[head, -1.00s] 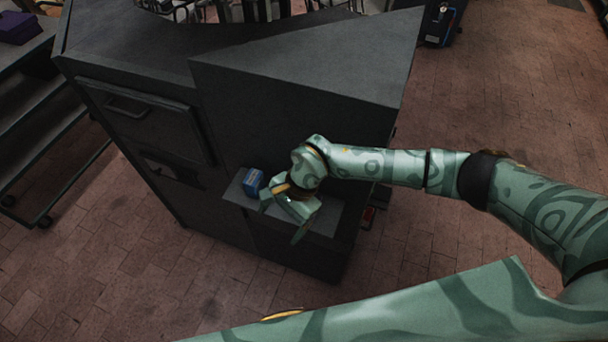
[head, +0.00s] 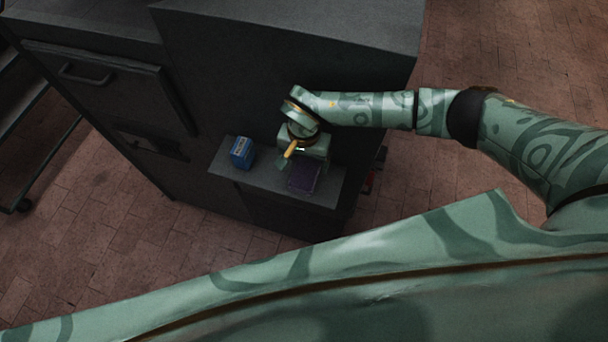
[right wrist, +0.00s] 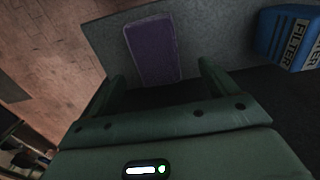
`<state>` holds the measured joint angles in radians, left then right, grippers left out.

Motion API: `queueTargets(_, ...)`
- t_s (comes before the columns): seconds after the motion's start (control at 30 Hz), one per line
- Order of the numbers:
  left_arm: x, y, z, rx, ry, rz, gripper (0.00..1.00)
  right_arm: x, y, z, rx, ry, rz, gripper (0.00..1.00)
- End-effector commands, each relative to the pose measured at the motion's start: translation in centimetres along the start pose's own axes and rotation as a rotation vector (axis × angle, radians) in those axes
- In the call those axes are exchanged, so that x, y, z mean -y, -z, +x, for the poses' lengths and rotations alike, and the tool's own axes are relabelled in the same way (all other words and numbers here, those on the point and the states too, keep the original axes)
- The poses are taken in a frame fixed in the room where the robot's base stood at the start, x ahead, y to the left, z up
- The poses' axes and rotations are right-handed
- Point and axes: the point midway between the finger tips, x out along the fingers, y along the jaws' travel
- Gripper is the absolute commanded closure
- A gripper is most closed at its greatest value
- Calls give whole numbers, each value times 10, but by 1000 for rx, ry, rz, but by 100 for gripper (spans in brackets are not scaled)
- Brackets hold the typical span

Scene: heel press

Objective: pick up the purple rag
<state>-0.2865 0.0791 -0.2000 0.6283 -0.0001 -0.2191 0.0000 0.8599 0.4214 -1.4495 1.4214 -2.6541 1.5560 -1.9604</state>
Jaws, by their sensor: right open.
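The purple rag (head: 304,179) lies flat on a grey ledge (head: 262,183) at the front of the dark machine. It also shows in the right wrist view (right wrist: 153,52), ahead of and between the two fingers. My right gripper (head: 292,158) is over the ledge, just behind the rag in the head view. In the right wrist view the right gripper (right wrist: 158,75) is open and empty, its fingers spread wider than the rag. I cannot tell its exact height above the ledge. My left gripper is not in view.
A blue filter box (head: 242,153) stands on the ledge left of the rag, and it shows at the right of the right wrist view (right wrist: 292,38). The dark machine (head: 270,70) rises behind the ledge. Brick floor (head: 110,235) lies open to the left.

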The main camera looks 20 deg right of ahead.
Motion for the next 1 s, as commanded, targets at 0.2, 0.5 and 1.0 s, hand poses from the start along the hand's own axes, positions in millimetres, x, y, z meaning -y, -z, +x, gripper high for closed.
queueTargets(0.2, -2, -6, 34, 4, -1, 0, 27, -1, -2, 40, 4, -1, 2, 15)
queueTargets(0.5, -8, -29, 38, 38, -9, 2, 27, 0, -1, 48, 1, 2, 0, 15)
queueTargets(1.0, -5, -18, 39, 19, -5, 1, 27, 0, -1, 48, 1, 2, 1, 63)
